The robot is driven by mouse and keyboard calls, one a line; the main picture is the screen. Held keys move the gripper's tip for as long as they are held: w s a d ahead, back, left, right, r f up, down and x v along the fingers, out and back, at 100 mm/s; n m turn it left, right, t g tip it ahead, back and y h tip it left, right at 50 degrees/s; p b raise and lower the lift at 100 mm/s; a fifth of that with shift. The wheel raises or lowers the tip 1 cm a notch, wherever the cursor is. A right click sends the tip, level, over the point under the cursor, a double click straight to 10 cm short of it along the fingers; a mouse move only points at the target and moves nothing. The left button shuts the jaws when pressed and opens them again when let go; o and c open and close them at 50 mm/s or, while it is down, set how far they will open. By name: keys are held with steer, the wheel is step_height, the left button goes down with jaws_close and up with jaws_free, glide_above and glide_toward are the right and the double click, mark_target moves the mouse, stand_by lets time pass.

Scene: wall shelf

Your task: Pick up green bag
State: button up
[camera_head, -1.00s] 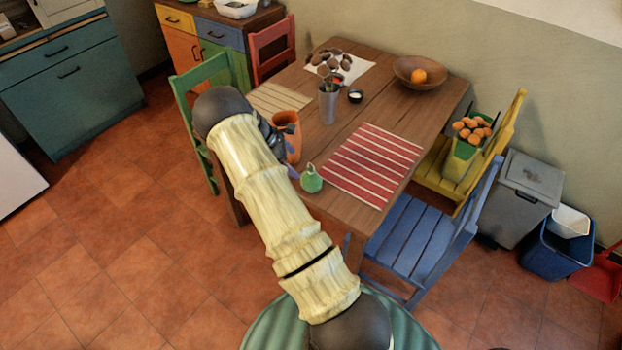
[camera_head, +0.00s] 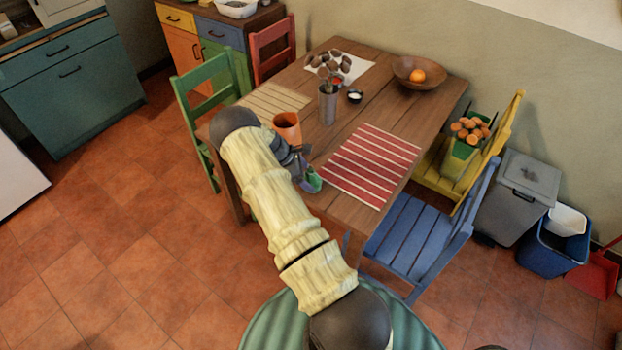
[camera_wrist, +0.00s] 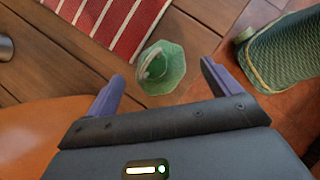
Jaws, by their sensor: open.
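The green bag (camera_head: 314,181) is small and stands on the wooden table near its front edge, beside the red striped placemat (camera_head: 368,166). In the wrist view the bag (camera_wrist: 163,68) shows from above, with a pale looped top. My gripper (camera_head: 302,176) is at the bag and partly covers it in the head view. In the wrist view my gripper (camera_wrist: 161,76) is open, with one purple finger on each side of the bag's lower edge. The bag appears just beyond the fingertips; whether they touch it I cannot tell.
An orange pot (camera_head: 287,127) stands close to my gripper. A grey cup (camera_head: 327,105) with dark stems, a small dark bowl (camera_head: 355,96) and a wooden bowl (camera_head: 419,72) stand farther back. A blue chair (camera_head: 405,235) is at the table's right side.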

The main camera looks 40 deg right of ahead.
steer(key=shift+x, duration=1)
steer(key=c, duration=1.3)
